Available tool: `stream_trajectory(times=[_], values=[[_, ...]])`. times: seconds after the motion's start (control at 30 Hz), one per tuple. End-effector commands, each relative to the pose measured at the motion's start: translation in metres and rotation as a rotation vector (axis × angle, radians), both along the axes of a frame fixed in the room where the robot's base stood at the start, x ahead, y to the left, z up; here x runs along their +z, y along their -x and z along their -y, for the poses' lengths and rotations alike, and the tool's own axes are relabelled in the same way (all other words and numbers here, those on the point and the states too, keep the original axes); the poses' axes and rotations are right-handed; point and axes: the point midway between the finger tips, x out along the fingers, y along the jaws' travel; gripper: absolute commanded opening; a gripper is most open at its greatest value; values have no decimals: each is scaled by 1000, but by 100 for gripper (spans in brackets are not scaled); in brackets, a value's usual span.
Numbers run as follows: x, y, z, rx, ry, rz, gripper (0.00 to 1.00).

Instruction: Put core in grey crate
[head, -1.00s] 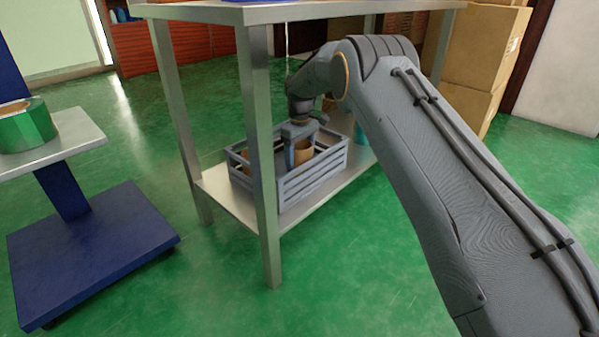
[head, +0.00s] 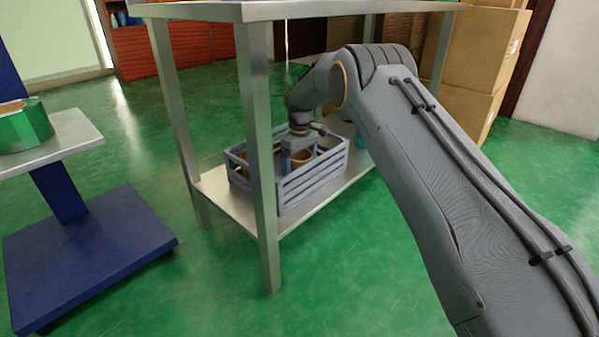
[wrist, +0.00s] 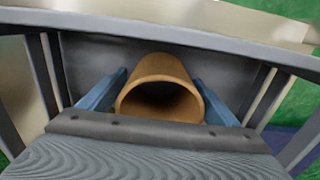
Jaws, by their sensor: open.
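The brown cardboard core (head: 302,158) is inside the grey slatted crate (head: 313,184) on the lower shelf of the metal table. My gripper (head: 290,160) reaches down into the crate at the core. In the wrist view the core (wrist: 162,88) sits between my two blue fingers, its open end facing the camera, and the crate's wall (wrist: 200,30) runs just behind it. My gripper (wrist: 162,95) is open around the core. The core's lower part and the finger ends are hidden, so I cannot tell whether the core rests on the crate floor.
The table's front leg (head: 262,160) stands before the crate, and its top (head: 300,10) lies above my arm. A blue wheeled stand (head: 85,255) with a green roll (head: 25,125) is at left. Cardboard boxes (head: 480,60) stand at back right. Green floor is clear in front.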

Motion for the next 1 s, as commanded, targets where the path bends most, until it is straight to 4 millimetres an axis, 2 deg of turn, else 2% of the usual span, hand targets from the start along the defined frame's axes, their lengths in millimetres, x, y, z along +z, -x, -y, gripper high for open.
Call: stream_trajectory(times=[0.17, 0.6, 1.0], values=[[10, 0, 0, 0, 0, 0, 84], [75, 0, 0, 0, 0, 1, 84], [79, 0, 1, 2, -6, -1, 84]])
